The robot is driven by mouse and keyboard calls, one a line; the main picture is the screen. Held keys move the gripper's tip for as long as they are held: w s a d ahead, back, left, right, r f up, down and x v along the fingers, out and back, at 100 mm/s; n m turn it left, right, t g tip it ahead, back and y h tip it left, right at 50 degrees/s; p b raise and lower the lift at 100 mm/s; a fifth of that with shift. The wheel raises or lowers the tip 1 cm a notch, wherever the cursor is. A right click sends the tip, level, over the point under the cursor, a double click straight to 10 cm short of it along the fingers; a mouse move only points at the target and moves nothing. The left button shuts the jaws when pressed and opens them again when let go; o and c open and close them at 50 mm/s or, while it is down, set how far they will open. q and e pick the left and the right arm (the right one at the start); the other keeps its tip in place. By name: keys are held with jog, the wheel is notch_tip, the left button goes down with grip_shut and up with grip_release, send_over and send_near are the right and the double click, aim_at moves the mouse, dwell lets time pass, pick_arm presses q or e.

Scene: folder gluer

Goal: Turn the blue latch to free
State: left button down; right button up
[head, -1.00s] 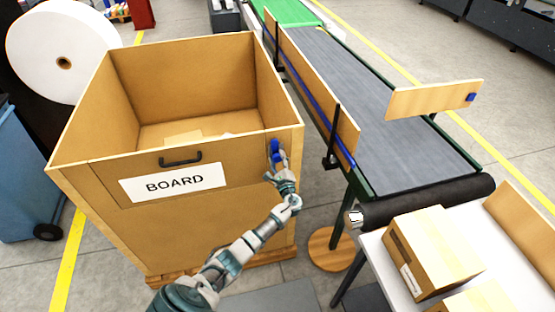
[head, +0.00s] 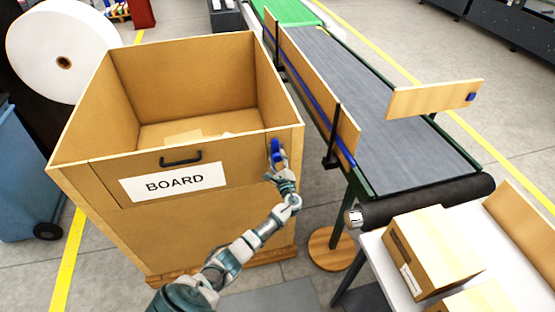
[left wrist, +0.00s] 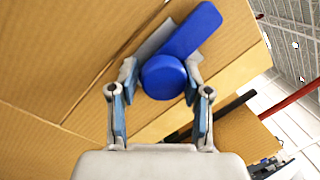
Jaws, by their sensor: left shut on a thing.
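The blue latch (head: 275,148) is on the front of the cardboard bin (head: 120,215), near its upper right corner. In the left wrist view the latch (left wrist: 188,40) has a round hub and a long arm that points up and to the right, tilted in that picture. My left gripper (head: 278,160) is at the latch. In the left wrist view my left gripper (left wrist: 160,80) has one finger on each side of the round hub and is shut on it. The fingers partly hide the latch in the head view. My right gripper is not in view.
The bin has a BOARD label (head: 175,183) and a black handle (head: 180,158). A conveyor (head: 390,120) with a wooden side guide (head: 310,85) runs to the right. A boxed carton (head: 435,250) sits on a white table at the lower right.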

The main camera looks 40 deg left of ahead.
pick_arm(q)
jog(key=shift+w+r, duration=0.15)
jog(key=shift+r, duration=0.35)
jog(key=c, duration=0.7)
grip_release()
jog(key=shift+o, duration=0.3)
jog(key=shift+w+f, duration=0.1)
jog(key=shift+f, duration=0.2)
jog(key=v, duration=1.2)
jog(key=shift+w+a+f, duration=0.1)
jog(key=shift+f, duration=0.15)
